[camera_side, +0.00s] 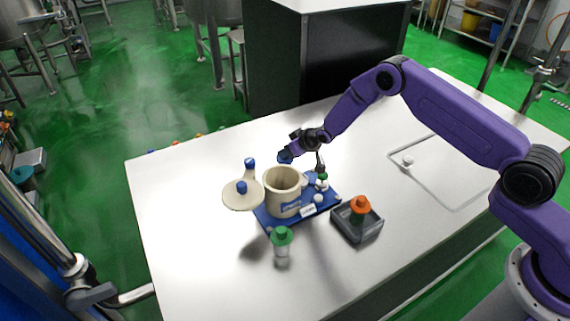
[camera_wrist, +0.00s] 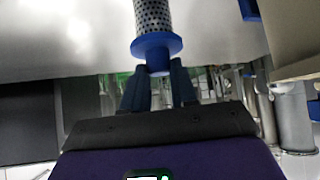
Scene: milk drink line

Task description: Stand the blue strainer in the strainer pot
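The blue strainer shows in the wrist view as a perforated metal tube with a blue flange (camera_wrist: 157,45). My gripper (camera_wrist: 158,88) has its two fingers around the blue end, just behind the flange. In the side view my gripper (camera_side: 292,151) is above and behind the rim of a cream pot with a blue label (camera_side: 283,190), which looks like the strainer pot. The strainer's blue end (camera_side: 285,157) shows there at the fingertips. Its tube is not clear in that view. A cream surface (camera_wrist: 300,30) fills the upper right of the wrist view.
The pot stands on a blue board (camera_side: 266,220) with small bottles at its right. A green-capped jar (camera_side: 281,254) and a grey tray (camera_side: 343,229) with an orange-topped item are in front.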

